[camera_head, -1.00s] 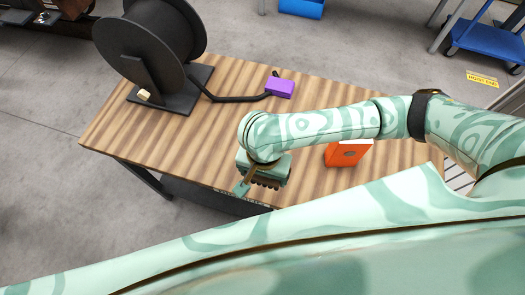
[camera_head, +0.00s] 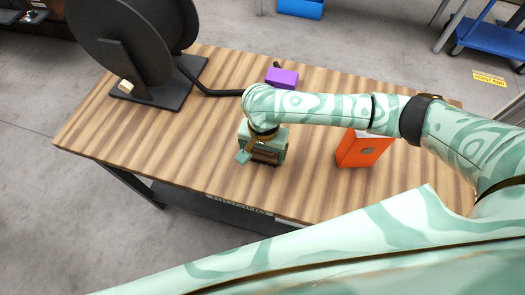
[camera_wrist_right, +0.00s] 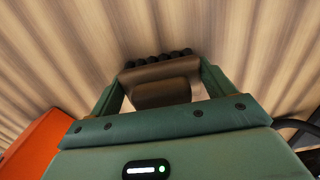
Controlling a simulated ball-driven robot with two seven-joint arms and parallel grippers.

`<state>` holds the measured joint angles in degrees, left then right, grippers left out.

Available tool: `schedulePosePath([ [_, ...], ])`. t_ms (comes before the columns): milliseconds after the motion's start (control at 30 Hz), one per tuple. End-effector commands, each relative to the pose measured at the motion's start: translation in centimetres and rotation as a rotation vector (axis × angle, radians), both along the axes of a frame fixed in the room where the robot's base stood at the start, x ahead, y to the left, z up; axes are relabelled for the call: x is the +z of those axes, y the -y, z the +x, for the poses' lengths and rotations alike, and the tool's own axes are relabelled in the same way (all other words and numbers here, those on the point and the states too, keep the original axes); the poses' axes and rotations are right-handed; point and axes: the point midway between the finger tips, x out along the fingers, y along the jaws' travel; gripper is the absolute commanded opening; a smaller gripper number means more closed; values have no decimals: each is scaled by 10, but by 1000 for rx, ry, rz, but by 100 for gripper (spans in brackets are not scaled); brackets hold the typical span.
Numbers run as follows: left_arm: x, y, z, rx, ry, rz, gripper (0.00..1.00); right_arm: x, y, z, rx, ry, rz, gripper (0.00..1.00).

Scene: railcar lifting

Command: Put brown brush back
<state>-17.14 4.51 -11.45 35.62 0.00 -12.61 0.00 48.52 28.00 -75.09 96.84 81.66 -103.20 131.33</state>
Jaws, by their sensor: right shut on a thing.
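The brown brush (camera_wrist_right: 158,72) with dark bristles is between the two green fingers of my right gripper (camera_wrist_right: 160,88) in the right wrist view. The fingers are shut on it, and the bristles point away from the palm. In the head view my right gripper (camera_head: 262,157) is over the middle of the wooden table, left of an orange box, and only a small part of the brush (camera_head: 265,158) shows. I cannot tell whether the bristles touch the table. My left gripper is not in view.
The orange box (camera_head: 364,151) stands on the table (camera_head: 190,150), right of the gripper. A purple block (camera_head: 283,79) lies behind the gripper. The table's left front is clear.

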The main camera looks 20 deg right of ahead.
Motion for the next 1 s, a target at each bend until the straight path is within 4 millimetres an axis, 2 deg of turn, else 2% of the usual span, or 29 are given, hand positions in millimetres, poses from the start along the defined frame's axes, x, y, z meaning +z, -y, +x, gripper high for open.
schedulePosePath([
  [233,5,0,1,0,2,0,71,0,0,0,0,0,-1,57],
  [267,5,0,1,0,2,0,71,0,0,0,-1,1,-1,87],
  [300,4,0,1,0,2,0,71,-1,0,0,0,1,-1,98],
  [333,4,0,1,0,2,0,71,-1,0,0,0,1,-1,100],
  [600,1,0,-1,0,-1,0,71,1,0,0,1,1,0,100],
  [767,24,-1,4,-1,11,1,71,35,0,1,0,7,-1,100],
  [1000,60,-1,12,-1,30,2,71,93,1,0,0,6,0,100],
])
